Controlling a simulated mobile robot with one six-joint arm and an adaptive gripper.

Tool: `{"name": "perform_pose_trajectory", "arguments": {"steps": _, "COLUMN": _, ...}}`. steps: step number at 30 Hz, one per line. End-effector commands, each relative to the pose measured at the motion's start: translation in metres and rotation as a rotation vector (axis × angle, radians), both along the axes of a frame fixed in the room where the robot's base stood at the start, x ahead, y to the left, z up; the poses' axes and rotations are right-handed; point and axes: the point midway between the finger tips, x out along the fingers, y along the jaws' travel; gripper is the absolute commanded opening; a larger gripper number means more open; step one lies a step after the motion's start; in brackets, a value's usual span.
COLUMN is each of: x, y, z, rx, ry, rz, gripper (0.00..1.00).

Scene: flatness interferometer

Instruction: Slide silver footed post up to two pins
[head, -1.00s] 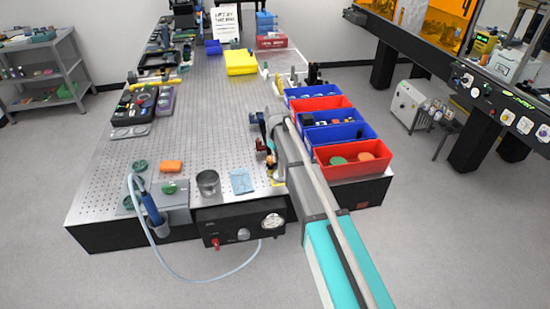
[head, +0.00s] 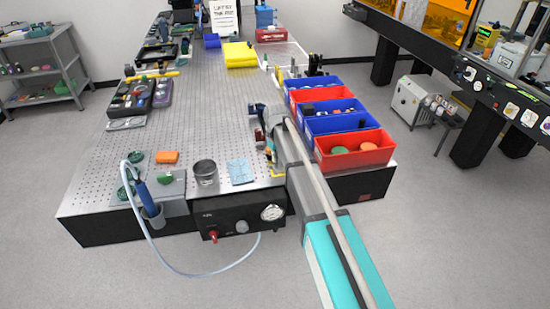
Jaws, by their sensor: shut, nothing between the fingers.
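My arm reaches from the lower right over the near right part of the perforated metal table (head: 190,110). My gripper (head: 269,153) is at the arm's far end, small and partly covered by my own wrist; it is shut with nothing held. Several small posts and mounts (head: 278,74) stand beyond it along the table's right side, near a black upright mount (head: 313,65). They are too small for me to single out the silver footed post or the two pins.
Blue and red bins (head: 352,150) line the table's right edge, close beside my arm. A metal cup (head: 205,172), a blue cloth (head: 240,172) and an orange block (head: 167,158) lie near the front. A gauge box (head: 240,220) hangs at the front edge. The table's middle is clear.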

Motion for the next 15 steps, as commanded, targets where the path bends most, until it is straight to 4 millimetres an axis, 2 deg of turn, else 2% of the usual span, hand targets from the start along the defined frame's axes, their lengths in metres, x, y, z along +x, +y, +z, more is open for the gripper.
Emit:
{"name": "perform_pose_trajectory", "arguments": {"steps": 7, "x": -0.001, "y": 0.0, "z": 0.0, "rx": 0.0, "ry": 0.0, "rz": 0.0, "gripper": 0.0}}
{"name": "perform_pose_trajectory", "arguments": {"steps": 12, "x": -0.012, "y": -0.01, "z": 0.0, "rx": 0.0, "ry": 0.0, "rz": 0.0, "gripper": 0.0}}
{"name": "perform_pose_trajectory", "arguments": {"steps": 15, "x": -0.012, "y": -0.011, "z": 0.0, "rx": 0.0, "ry": 0.0, "rz": 0.0, "gripper": 0.0}}
